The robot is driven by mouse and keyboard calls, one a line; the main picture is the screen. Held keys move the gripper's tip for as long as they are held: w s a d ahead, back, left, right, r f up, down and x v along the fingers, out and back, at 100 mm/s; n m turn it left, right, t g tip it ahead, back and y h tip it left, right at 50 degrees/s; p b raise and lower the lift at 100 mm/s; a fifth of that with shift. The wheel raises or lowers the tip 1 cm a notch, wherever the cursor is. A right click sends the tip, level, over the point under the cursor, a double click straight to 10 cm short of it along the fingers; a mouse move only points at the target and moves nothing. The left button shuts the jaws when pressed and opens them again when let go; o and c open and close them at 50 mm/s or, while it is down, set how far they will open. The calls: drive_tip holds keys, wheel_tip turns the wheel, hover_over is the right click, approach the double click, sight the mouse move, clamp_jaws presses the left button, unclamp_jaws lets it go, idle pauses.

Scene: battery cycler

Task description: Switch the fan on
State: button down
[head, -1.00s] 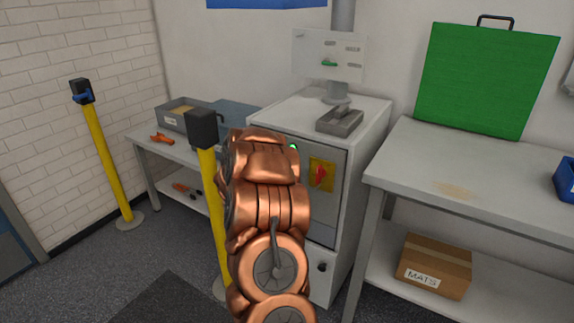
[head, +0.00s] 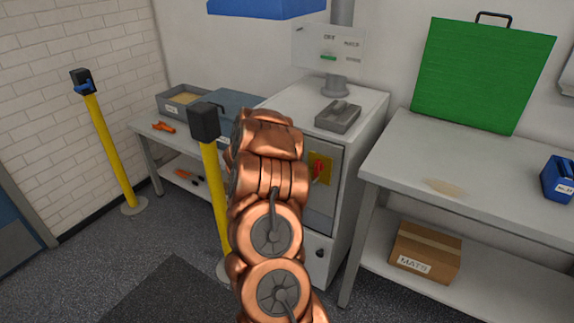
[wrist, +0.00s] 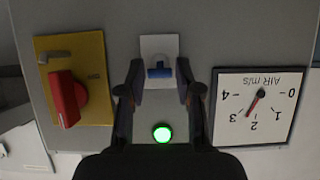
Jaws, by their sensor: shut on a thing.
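In the wrist view, which is upside down, a blue switch lever (wrist: 160,72) stands on a white plate (wrist: 158,46) on the grey cabinet front. My gripper (wrist: 159,78) is shut on the lever, one dark finger on each side. A lit green lamp (wrist: 162,133) shows between the fingers. An air-speed dial (wrist: 283,132) is to the right, its red needle near 2. In the head view my copper arm hides the switch, lamp and gripper.
A red rotary handle (wrist: 68,98) on a yellow plate (wrist: 98,110) is close beside my gripper. The cabinet (head: 367,122) stands between two benches. A yellow post (head: 213,190) stands left of my arm. A grey tray (head: 341,117) sits on the cabinet.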

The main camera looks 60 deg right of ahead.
drive_tip(key=c, duration=0.8)
unclamp_jaws()
drive_tip(key=shift+a, duration=0.1)
drive_tip(key=v, duration=1.2)
drive_tip(key=shift+s, duration=0.1)
